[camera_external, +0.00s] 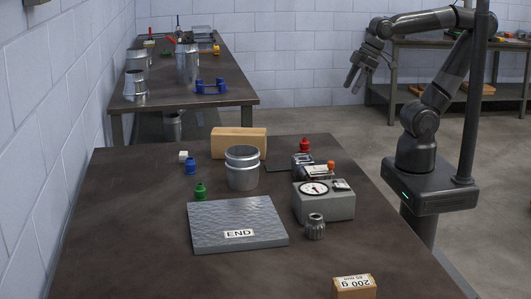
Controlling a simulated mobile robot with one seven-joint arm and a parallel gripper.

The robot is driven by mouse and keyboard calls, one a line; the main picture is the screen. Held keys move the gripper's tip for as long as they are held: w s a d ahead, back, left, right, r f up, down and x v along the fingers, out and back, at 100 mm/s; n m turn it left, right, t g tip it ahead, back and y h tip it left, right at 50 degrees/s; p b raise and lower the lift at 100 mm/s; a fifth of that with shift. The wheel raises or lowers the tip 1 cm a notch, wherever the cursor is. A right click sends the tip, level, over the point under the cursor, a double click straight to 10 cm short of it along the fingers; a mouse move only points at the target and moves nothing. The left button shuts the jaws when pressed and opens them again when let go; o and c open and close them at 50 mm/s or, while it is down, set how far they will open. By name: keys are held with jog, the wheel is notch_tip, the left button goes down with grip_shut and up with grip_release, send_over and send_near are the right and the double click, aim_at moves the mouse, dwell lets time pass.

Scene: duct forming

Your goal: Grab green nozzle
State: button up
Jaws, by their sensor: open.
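The green nozzle (200,191) stands upright on the brown table, at the back left corner of the grey metal plate marked END (215,220). It is small, with a narrower top. My gripper (355,80) is open and empty, raised in the air beyond the table's back right side. It is well apart from the nozzle, up and to the right of it in the picture.
A blue nozzle (190,166) and white block (183,156) stand behind the green nozzle. A metal duct (242,168) is to its right, with a wooden block (238,142) behind. A red nozzle (305,146) and gauge box (325,206) are further right. The table's left front is clear.

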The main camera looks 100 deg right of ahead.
jog(key=w+a+r+n+g, duration=0.15)
jog(key=w+r, duration=0.35)
jog(key=w, duration=0.9)
jog(key=n+g, duration=0.3)
jog(key=n, duration=0.2)
send_over(200, 184)
jog(key=s, duration=0.1)
notch_tip(200, 184, down, 20)
jog(key=shift+y, duration=0.4)
notch_tip(200, 184, down, 5)
jog(key=shift+w+f, duration=0.1)
jog(key=f, duration=0.5)
jog(key=shift+w, duration=0.4)
jog(key=c, duration=1)
